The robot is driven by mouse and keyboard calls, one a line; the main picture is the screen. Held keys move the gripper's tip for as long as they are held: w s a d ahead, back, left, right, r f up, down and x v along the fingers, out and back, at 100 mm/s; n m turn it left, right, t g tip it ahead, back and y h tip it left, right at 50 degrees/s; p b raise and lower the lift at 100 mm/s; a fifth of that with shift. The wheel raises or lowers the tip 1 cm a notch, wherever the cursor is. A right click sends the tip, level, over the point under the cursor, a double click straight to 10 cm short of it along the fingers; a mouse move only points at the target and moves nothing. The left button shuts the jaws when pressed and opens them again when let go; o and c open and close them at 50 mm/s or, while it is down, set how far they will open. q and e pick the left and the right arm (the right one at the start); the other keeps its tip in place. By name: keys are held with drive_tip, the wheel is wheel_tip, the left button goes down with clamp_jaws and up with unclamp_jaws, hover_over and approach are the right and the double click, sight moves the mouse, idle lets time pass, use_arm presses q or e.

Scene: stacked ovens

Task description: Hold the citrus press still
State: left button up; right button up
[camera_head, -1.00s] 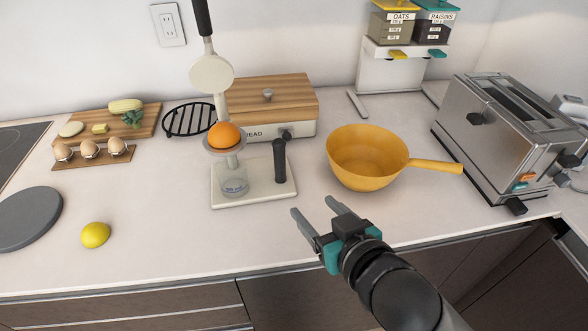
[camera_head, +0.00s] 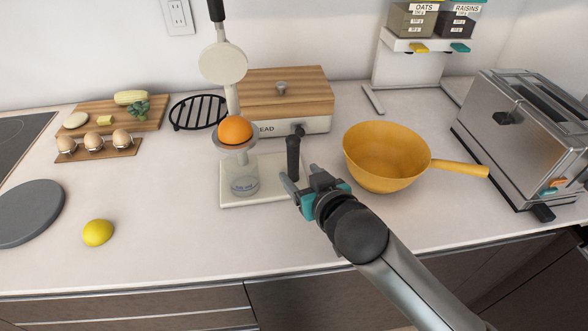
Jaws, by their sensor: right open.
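The citrus press (camera_head: 226,195) stands upright on the counter, with a pale base, a round press plate on a raised arm with a black handle, and a black upright post (camera_head: 293,157) at the base's right side. An orange (camera_head: 235,130) sits in its cup, above a clear glass (camera_head: 243,178). My right gripper (camera_head: 301,178) is open at the right edge of the base, close to the black post. I cannot tell whether its fingers are around the post or only in front of it. My left gripper is not in view.
A yellow pan (camera_head: 384,158) stands just right of my right gripper. A bread box (camera_head: 278,97) and black trivet (camera_head: 198,111) are behind the press. A toaster (camera_head: 513,143) is at the right. A lemon (camera_head: 98,233) lies front left, with clear counter between it and the press.

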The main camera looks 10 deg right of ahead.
sight(296, 169)
drive_tip(key=shift+b+x, duration=0.5)
drive_tip(key=shift+x, duration=1.95)
clamp_jaws()
